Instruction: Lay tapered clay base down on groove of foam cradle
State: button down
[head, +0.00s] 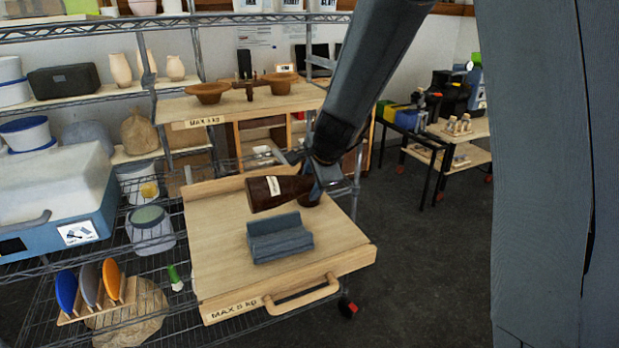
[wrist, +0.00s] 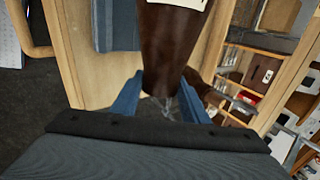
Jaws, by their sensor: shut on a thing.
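The dark brown tapered clay base (head: 265,194) has a white label and lies nearly sideways in the air above the wooden tray. My gripper (head: 312,188) is shut on its right end. In the wrist view the clay base (wrist: 165,45) runs up from between the blue fingers of my gripper (wrist: 158,100). The blue-grey foam cradle (head: 280,244) sits on the tray, below and in front of the clay base, apart from it. The cradle also shows at the top of the wrist view (wrist: 118,30). Its groove is empty.
The wooden tray (head: 222,275) has a front handle and bare room around the cradle. Another dark brown thing (head: 309,201), partly hidden, is behind my gripper. A balance scale (head: 248,88) stands on the shelf behind. Coloured discs (head: 88,284) stand in a rack at left.

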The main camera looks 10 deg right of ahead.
jog(key=shift+r, duration=0.15)
dwell(0.3)
jog(key=shift+f+b, duration=1.5)
jog(key=shift+b, duration=0.15)
jog(key=shift+f, duration=0.2)
jog(key=shift+f+b, duration=3.05)
jog(key=shift+b, duration=0.45)
jog(key=shift+f+b, duration=0.55)
jog(key=shift+b, duration=0.1)
jog(key=c, duration=1)
grip_release()
jog(key=shift+s+f, duration=0.1)
